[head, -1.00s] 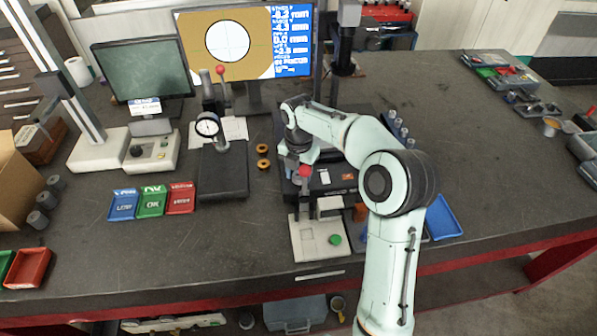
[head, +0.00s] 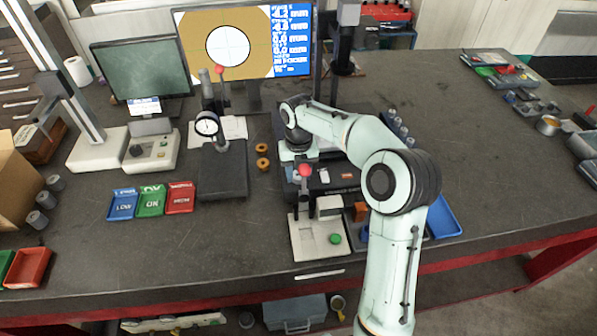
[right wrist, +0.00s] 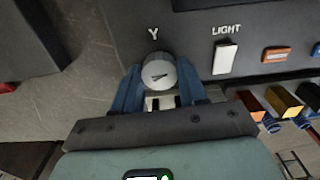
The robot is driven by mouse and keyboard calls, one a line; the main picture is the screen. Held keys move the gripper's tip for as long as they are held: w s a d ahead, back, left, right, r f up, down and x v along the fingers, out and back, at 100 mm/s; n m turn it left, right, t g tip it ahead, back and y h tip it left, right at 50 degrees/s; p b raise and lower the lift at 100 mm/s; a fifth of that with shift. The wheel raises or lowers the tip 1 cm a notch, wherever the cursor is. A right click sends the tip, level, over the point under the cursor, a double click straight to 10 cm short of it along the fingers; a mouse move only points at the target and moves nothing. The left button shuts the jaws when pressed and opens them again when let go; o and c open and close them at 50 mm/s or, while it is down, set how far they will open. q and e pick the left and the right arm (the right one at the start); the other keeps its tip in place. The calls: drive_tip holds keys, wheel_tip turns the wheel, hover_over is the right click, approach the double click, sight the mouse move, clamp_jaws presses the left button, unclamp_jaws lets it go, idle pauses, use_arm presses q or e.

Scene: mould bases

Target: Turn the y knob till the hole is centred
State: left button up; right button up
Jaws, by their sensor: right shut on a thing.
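The Y knob (right wrist: 158,75) is a round grey knob with a dark pointer mark, on a dark panel under a white Y in the right wrist view. My right gripper (right wrist: 160,93) is shut on it, with a blue finger at each side. In the head view my right gripper is hidden behind the arm near the dark instrument (head: 335,180). The monitor (head: 240,45) shows the hole as a white disc (head: 220,38) on a tan field, with thin cross lines near its middle. Exact centring is too small to judge. My left gripper is out of view.
A white LIGHT switch (right wrist: 226,58) and an orange button (right wrist: 276,54) sit right of the knob. A red ball-topped lever (head: 305,170) and a white plate with a green button (head: 335,238) stand in front. Blue, green and red trays (head: 151,201) lie left.

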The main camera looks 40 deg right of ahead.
idle(0.4)
drive_tip(key=o, duration=1.1)
drive_tip(key=shift+c, duration=0.2)
wheel_tip(320, 180, up, 14)
drive_tip(key=shift+f, duration=0.25)
drive_tip(key=shift+f, duration=0.1)
